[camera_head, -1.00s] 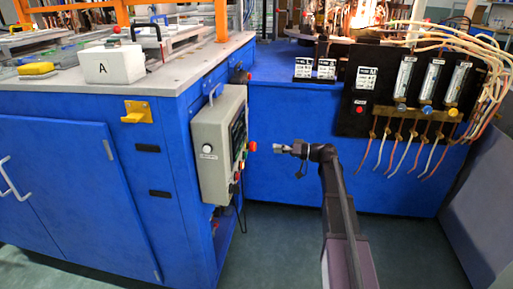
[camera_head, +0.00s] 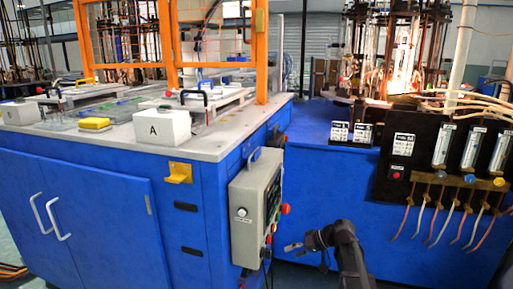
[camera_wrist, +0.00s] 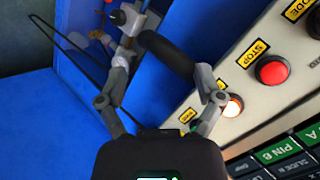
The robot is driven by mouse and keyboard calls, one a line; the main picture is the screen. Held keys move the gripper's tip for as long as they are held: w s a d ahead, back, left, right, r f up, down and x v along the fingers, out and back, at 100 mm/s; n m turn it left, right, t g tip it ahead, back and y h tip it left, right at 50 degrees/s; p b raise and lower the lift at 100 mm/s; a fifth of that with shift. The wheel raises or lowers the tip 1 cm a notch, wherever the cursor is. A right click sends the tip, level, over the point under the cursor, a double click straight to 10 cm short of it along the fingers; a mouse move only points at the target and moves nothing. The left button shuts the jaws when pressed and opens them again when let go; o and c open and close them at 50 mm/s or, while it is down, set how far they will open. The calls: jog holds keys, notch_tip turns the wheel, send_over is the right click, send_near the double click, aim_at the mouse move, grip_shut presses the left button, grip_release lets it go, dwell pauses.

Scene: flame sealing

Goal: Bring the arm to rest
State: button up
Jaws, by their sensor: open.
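My gripper (camera_head: 294,247) is in front of the blue bench, just right of the grey control box (camera_head: 242,225) and a little below its red side button (camera_head: 285,209) in the head view. In the wrist view my gripper (camera_wrist: 160,80) has its two fingers spread apart, with nothing held between them. Beyond the fingers, the panel of the control box (camera_wrist: 245,45) shows a red STOP button (camera_wrist: 272,70) and a lit white button (camera_wrist: 232,106). A black cylindrical part (camera_wrist: 168,60) shows between the fingers. I cannot tell whether the right finger touches the panel.
The blue cabinet (camera_head: 85,215) fills the left, with a white box marked A (camera_head: 162,128) on top. An orange frame (camera_head: 167,45) stands behind. On the right are a black flowmeter panel (camera_head: 410,160) and hanging hoses (camera_head: 433,225). A bright glow shows at the back right.

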jog(key=s+d+f+m+g+h+p, duration=0.1)
jog(key=s+d+m+h+p, duration=0.15)
jog(key=s+h, duration=0.45)
jog(key=s+d+f+m+g+h+p, duration=0.1)
jog(key=s+d+h+p, duration=0.2)
jog(key=s, duration=0.7)
notch_tip(320, 180, up, 37)
jog(key=a+p, duration=0.1)
jog(key=p, duration=3.5)
jog(key=shift+h, duration=0.3)
